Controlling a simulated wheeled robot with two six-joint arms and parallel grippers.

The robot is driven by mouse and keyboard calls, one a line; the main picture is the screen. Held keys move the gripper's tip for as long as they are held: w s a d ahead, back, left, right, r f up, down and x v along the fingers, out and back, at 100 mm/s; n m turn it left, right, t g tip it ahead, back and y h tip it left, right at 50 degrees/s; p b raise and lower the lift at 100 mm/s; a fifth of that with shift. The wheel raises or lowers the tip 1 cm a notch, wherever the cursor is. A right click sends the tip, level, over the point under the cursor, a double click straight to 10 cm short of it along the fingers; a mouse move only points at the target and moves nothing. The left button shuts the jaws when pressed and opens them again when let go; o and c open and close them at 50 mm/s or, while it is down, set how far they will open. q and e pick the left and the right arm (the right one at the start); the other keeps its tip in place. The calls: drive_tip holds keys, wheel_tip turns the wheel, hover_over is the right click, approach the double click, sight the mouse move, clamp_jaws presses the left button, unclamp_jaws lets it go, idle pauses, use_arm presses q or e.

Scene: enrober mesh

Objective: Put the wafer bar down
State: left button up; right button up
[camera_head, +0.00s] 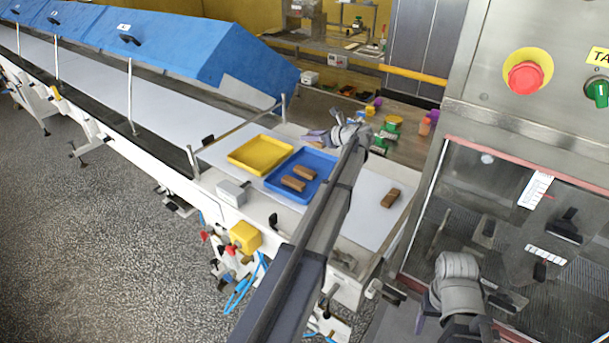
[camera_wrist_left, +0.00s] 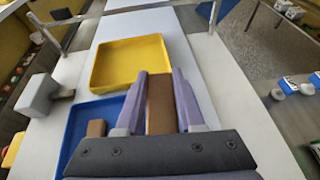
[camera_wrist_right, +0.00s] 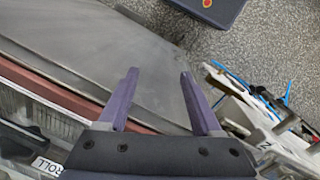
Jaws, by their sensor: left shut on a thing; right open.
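My left gripper (camera_wrist_left: 160,74) is shut on a brown wafer bar (camera_wrist_left: 160,105), seen between its purple fingers in the left wrist view. In the head view this gripper (camera_head: 316,135) is beyond the blue tray (camera_head: 284,195); the held bar cannot be made out there. The blue tray, also in the left wrist view (camera_wrist_left: 71,148), holds two brown bars (camera_head: 304,173) (camera_head: 293,183). Another brown bar (camera_head: 390,198) lies on the white belt (camera_head: 362,226), right of the tray. My right gripper (camera_wrist_right: 158,75) is open and empty, low beside the machine at right.
An empty yellow tray (camera_head: 261,154) sits beside the blue tray. A grey box (camera_head: 231,192) stands at the belt's near edge. A steel cabinet (camera_head: 500,100) with a red button (camera_head: 526,77) rises at right. The belt around the lone bar is clear.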

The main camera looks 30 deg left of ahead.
sight(311, 162)
use_arm(q)
drive_tip(key=shift+w+a+r+n+g, duration=0.15)
drive_tip(key=shift+w+n+g, duration=0.15)
drive_tip(key=shift+w, duration=0.25)
drive_tip(key=shift+s, duration=0.1)
wheel_tip(311, 162, down, 10)
drive_tip(key=b, duration=1)
drive_tip(key=shift+f, duration=0.2)
drive_tip(key=shift+r, duration=0.15)
drive_tip(key=o, duration=1)
